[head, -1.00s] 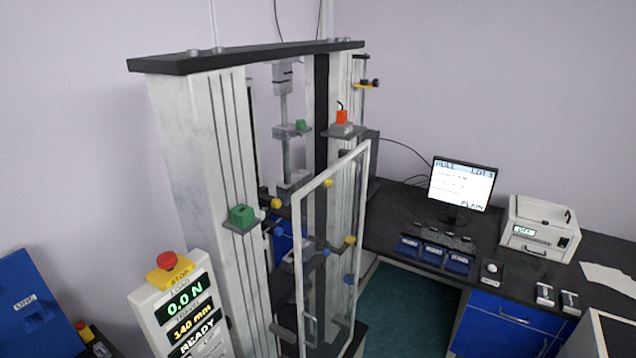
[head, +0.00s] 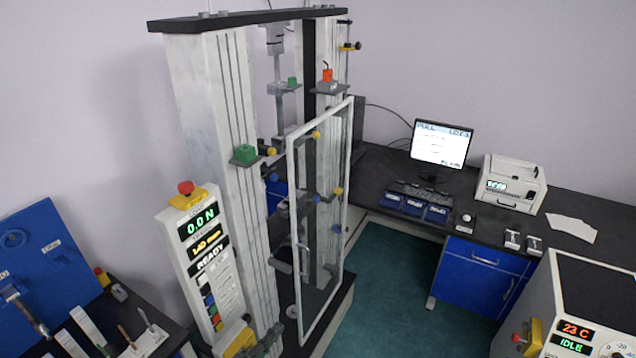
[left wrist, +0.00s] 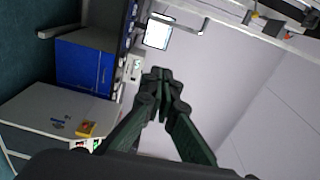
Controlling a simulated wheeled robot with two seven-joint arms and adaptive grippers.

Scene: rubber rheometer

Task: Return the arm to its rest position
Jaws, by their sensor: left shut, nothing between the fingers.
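My left gripper (left wrist: 163,84) shows in the left wrist view, its two dark fingers together at the tips with nothing between them. A pale wall lies behind the fingertips, and the gripper appears clear of any object. I cannot make out either gripper in the head view. My right gripper is in no view. The tall testing frame (head: 205,110) stands at the middle left of the head view, with its clear door (head: 322,200) swung out toward me. Its control panel (head: 205,250) reads 0.0 N and READY.
A monitor (head: 441,144), a white printer-like box (head: 512,184) and blue trays stand on the black bench. A white instrument (head: 535,300) reading 23 C and IDLE stands at lower right. A blue panel (head: 50,262) stands at left. Teal floor (head: 385,275) is open in the middle.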

